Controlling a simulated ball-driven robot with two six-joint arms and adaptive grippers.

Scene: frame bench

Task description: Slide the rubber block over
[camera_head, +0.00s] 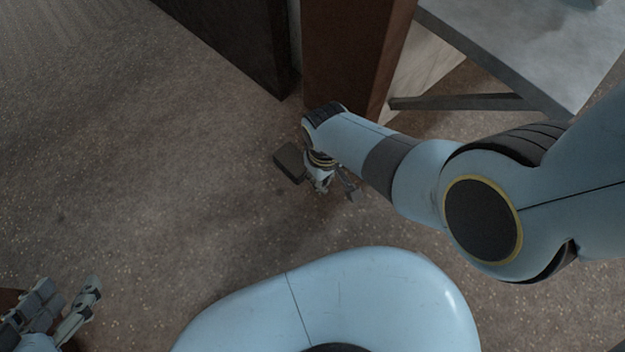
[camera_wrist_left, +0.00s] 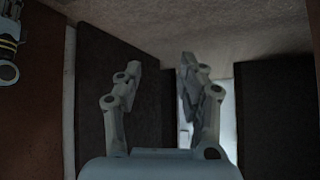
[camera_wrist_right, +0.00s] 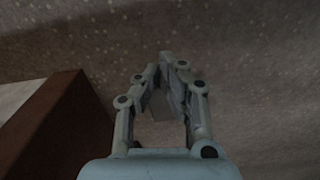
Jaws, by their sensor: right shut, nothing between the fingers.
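The rubber block seems to be the small dark brown block (camera_head: 289,162) on the floor in the head view. My right gripper (camera_head: 335,190) is just to the right of the block, low near the floor; I cannot tell whether they touch. In the right wrist view my right gripper (camera_wrist_right: 166,62) has its fingertips together. A small grey patch shows between its finger links, and I cannot tell what it is. My left gripper (camera_head: 88,300) is at the lower left, far from the block. Its fingers stand apart in the left wrist view (camera_wrist_left: 160,68), with nothing between them.
A reddish-brown upright (camera_head: 350,50) stands right behind my right wrist, beside a dark panel (camera_head: 235,40). A grey tabletop (camera_head: 530,45) with a dark brace is at the upper right. The speckled brown floor (camera_head: 150,180) left of the block is clear.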

